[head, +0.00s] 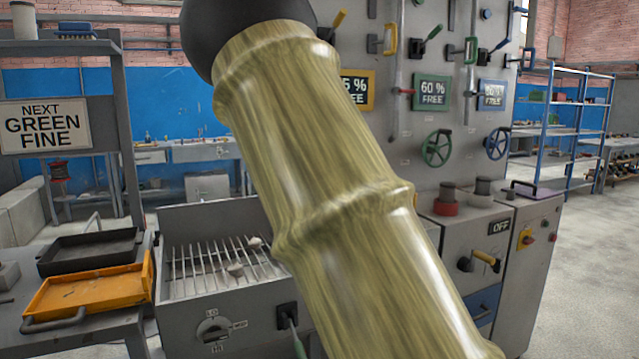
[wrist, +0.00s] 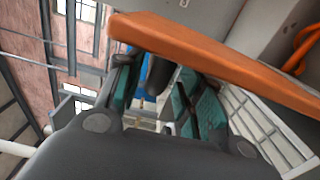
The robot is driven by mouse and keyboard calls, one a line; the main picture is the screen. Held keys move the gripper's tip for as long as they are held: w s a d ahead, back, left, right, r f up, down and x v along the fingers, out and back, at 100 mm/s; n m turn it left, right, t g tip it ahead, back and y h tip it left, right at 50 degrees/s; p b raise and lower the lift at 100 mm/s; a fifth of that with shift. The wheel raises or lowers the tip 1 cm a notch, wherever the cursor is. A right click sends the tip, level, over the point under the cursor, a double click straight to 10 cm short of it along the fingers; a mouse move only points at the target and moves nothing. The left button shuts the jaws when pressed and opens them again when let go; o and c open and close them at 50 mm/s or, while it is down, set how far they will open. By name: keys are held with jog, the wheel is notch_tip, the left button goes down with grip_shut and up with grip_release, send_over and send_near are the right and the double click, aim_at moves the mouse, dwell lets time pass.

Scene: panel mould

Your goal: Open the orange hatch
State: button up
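A long orange panel (wrist: 220,62), likely the orange hatch seen nearly edge-on, slants across the wrist view from upper left to right. A dark grey rounded piece (wrist: 159,75), perhaps its handle, shows just below it, between my fingers. My gripper (wrist: 158,95) has its teal-padded fingers spread, one on each side of that piece. Gaps show between the fingers and it, so the gripper looks open. The finger ends lie close to the panel's lower edge; I cannot tell whether they touch. In the head view my arm covers the middle, and neither hatch nor gripper shows.
A grey panel wall (head: 455,160) with levers and valve wheels stands behind my arm. A grill (head: 215,262) stands left of it, beside a bench with an orange tray (head: 90,293) and a black tray (head: 88,250). Open floor (head: 590,270) lies at right.

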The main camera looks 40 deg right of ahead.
jog(key=v, duration=0.9)
jog(key=shift+s+a+r, duration=0.2)
jog(key=shift+s+a, duration=0.05)
jog(key=shift+s, duration=0.05)
